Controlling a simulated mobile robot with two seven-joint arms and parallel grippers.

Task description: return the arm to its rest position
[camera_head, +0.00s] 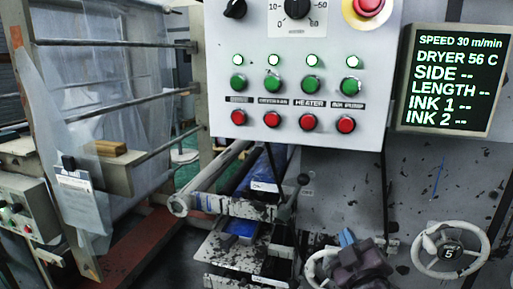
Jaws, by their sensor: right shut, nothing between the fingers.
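My right gripper (348,238) shows at the bottom, right of centre, with a blue tip and a dark body behind it. It is shut and holds nothing that I can see. It is in front of the machine's grey lower panel, between two white handwheels. It overlaps the left handwheel (314,268) in the picture; I cannot tell whether they touch. The right handwheel (449,250), marked 5, is clear of it. My left gripper is not in view.
A control panel (260,137) with lit green lamps and green and red buttons hangs above. A screen (450,80) is at its right. A lever (292,197) and ink-stained trays (238,205) are left of my gripper. A film web (110,80) on rollers fills the left.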

